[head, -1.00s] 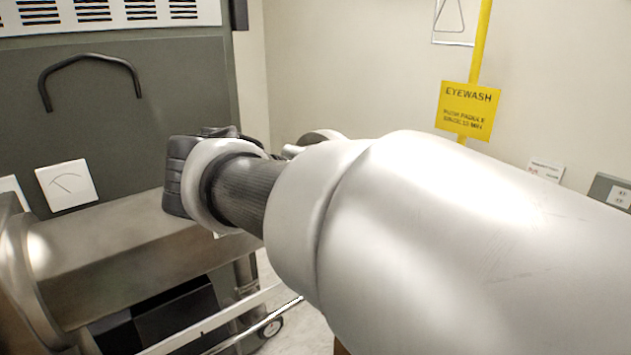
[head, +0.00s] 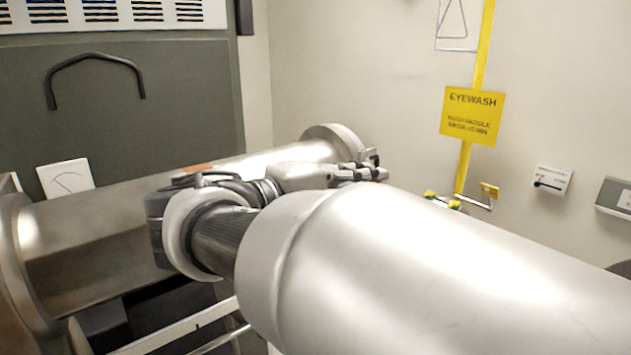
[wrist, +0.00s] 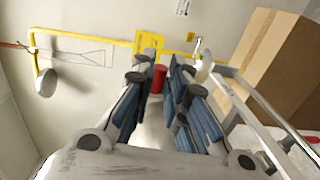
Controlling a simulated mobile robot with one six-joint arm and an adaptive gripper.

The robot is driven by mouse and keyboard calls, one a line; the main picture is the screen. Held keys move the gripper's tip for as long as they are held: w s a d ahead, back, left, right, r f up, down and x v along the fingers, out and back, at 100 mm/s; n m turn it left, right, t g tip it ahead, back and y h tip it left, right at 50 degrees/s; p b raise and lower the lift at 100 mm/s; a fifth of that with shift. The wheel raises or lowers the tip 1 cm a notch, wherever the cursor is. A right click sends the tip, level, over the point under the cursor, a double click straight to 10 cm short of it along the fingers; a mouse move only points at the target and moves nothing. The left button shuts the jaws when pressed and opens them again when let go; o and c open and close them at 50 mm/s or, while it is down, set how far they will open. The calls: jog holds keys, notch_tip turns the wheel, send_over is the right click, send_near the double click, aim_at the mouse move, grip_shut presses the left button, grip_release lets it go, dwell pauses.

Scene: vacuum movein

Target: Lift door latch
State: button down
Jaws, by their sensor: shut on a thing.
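A steel vacuum chamber (head: 235,165) lies across the head view, with its round door flange (head: 335,140) at the far end. My gripper (head: 372,173) is beside that flange, past my forearm. In the wrist view, my gripper (wrist: 158,72) has its two blue-padded fingers on either side of a red cylinder (wrist: 159,80), which looks like the grip of the door latch. The fingers are shut on it. The rest of the latch is mostly hidden by the fingers and wrist.
A yellow eyewash pipe and sign (head: 471,115) stand on the wall to the right. A cardboard box (wrist: 265,65) and a metal rail (wrist: 250,110) are right of the fingers in the wrist view. A grey cabinet (head: 150,90) stands behind the chamber.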

jog(key=c, duration=2)
grip_release()
jog(key=shift+f, duration=0.15)
jog(key=shift+c, duration=0.2)
jog(key=shift+o, duration=1.3)
jog(key=shift+s+a, duration=0.15)
jog(key=shift+s, duration=0.05)
jog(key=shift+o, duration=1)
jog(key=shift+w, duration=0.1)
jog(key=v, duration=1.2)
